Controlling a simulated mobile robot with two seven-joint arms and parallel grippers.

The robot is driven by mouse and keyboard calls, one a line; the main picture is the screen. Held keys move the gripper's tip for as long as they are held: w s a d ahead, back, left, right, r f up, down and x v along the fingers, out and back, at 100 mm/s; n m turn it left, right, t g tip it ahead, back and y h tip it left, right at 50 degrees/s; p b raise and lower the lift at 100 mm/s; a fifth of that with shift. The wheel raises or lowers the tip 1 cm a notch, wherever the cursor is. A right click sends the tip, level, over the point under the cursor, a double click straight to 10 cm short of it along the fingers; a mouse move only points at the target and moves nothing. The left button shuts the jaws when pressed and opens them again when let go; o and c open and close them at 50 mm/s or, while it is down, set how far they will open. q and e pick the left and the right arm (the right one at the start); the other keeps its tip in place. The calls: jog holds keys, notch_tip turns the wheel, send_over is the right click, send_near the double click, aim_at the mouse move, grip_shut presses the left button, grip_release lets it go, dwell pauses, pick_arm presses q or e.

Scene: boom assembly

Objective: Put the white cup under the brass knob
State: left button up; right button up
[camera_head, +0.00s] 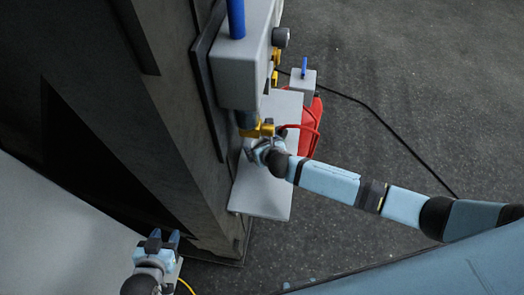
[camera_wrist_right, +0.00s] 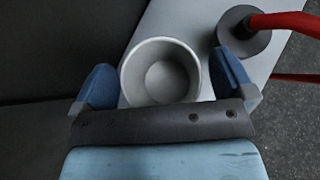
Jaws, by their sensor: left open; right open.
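The white cup (camera_wrist_right: 160,48) stands upright and empty on a light grey shelf (camera_wrist_right: 205,12). In the right wrist view it lies between the spread fingers of my right gripper (camera_head: 257,147), with a gap visible on the right side. In the head view the cup is mostly hidden by the gripper. A brass-coloured fitting (camera_head: 259,130), which may be the brass knob, sits below a grey box right by that gripper. Other brass parts (camera_head: 276,57) are on the box's side. My left gripper (camera_head: 161,241) is open and empty at the lower left, away from the shelf.
The grey box (camera_head: 238,80) with a blue post is fixed to a dark upright panel (camera_head: 110,90). A red object (camera_head: 309,125) and a small grey box (camera_head: 302,88) with a blue lever are beside the shelf. A black cable (camera_head: 385,122) crosses the floor.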

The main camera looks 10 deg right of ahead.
jog(key=shift+w, duration=0.1)
jog(key=shift+c, duration=0.2)
jog(key=c, duration=0.9)
jog(key=shift+c, duration=0.2)
jog(key=shift+d, duration=0.1)
jog(key=shift+d+r, duration=0.1)
jog(key=shift+r, duration=0.2)
notch_tip(320, 180, up, 6)
jog(key=s+d+b, duration=0.2)
jog(key=s+d, duration=0.2)
jog(key=d, duration=0.5)
jog(key=s+d+b, duration=0.2)
jog(key=s+d, duration=0.1)
jog(key=d, duration=0.6)
jog(key=shift+s+r, duration=0.15)
jog(key=shift+s, duration=0.25)
